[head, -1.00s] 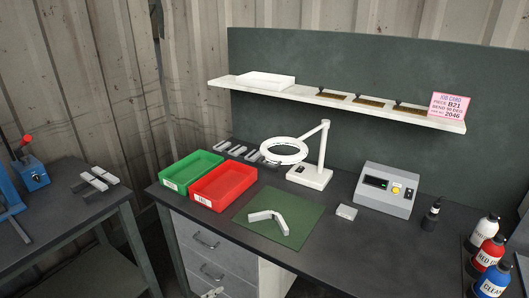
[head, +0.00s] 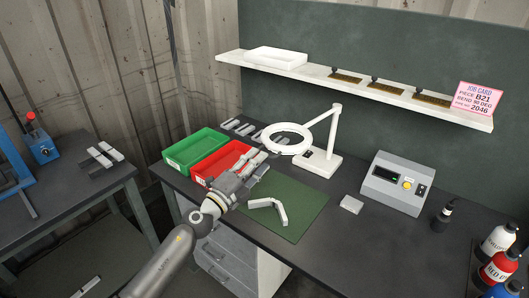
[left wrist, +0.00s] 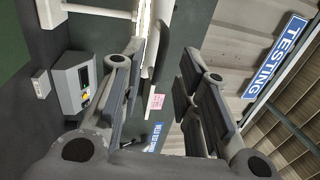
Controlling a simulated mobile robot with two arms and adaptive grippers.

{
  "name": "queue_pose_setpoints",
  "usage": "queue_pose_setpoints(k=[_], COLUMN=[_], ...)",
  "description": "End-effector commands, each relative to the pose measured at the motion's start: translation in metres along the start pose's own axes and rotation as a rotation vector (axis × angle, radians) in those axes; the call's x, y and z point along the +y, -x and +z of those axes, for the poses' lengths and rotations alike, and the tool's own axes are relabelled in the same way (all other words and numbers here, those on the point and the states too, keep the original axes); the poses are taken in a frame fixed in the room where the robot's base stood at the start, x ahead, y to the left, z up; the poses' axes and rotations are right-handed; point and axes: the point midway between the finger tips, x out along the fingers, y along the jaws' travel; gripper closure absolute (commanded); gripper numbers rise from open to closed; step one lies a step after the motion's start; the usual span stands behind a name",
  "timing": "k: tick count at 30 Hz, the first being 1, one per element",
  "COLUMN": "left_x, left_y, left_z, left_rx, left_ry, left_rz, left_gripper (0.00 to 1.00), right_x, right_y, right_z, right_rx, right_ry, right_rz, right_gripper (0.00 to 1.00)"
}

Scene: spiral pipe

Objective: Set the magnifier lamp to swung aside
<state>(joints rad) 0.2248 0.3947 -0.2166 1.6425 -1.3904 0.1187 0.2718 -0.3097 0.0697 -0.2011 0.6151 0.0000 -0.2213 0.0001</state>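The magnifier lamp has a white ring head (head: 287,138), a jointed arm and post (head: 333,130), and a white base (head: 317,163) on the dark bench. Its ring points left from the post, over the bench beside the red tray. My left gripper (head: 262,158) is just left of the ring, its fingers toward it; contact cannot be told. In the left wrist view my left gripper (left wrist: 165,65) has its fingers apart with nothing clearly held. The lamp's post (left wrist: 95,11) shows at the top there. My right gripper is not in view.
Green (head: 195,149) and red (head: 221,160) trays stand left of the lamp. A bent grey piece (head: 268,205) lies on the green mat (head: 300,225). A grey control box (head: 398,182) and bottles (head: 498,242) stand right. A white shelf (head: 440,106) runs above the lamp.

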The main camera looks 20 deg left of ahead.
Motion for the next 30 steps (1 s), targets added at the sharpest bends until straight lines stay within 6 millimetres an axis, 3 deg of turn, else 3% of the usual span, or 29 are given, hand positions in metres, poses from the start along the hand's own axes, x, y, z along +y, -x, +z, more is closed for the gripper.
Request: queue_pose_setpoints(k=[3,8,19,26,30], left_x=[0.000,0.000,0.001,0.001,0.001], left_y=[-0.020,-0.035,-0.040,-0.039,-0.039], left_z=[0.000,0.000,0.000,0.000,0.000], left_rx=[0.000,0.000,0.000,0.000,0.000], left_ry=[0.002,0.002,0.001,0.001,0.001], left_rz=[-0.001,0.000,0.002,0.001,0.001], left_gripper=[0.70,0.70,0.70,0.99,1.00], right_x=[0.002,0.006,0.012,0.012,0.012], right_y=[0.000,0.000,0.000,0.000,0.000], right_z=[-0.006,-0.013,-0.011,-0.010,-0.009], right_rx=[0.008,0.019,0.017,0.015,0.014], right_ry=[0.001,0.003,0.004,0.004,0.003], right_rz=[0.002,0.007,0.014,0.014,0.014], right_gripper=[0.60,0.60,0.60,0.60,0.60])
